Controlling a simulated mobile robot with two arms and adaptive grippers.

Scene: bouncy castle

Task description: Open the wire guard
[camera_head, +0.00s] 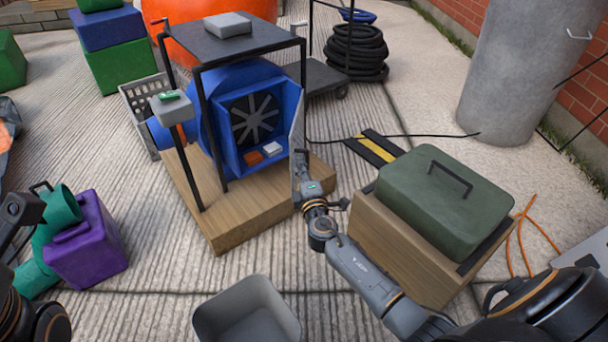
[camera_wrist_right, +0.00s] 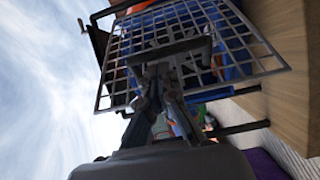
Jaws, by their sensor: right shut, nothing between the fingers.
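The wire guard (camera_head: 297,120) stands swung out from the right side of the blue blower (camera_head: 222,120), seen nearly edge-on in the head view. The blower's square front and dark fan (camera_head: 257,118) are uncovered. In the right wrist view the guard (camera_wrist_right: 240,45) is a grey grid with a bar handle (camera_wrist_right: 190,47) across it. My right gripper (camera_head: 299,168) is beside the guard's lower part; in the wrist view its shut fingers (camera_wrist_right: 163,72) are close to the handle with nothing between them. Contact is unclear. Only dark left arm parts show at the left edge, no left fingers.
The blower sits on a wooden platform (camera_head: 238,225) under a dark metal frame (camera_head: 240,42). A green case (camera_head: 440,205) on a wooden box stands right of my arm. A grey bin (camera_head: 245,312) and purple block (camera_head: 88,245) are nearer. Orange and white pieces lie in the blower's opening.

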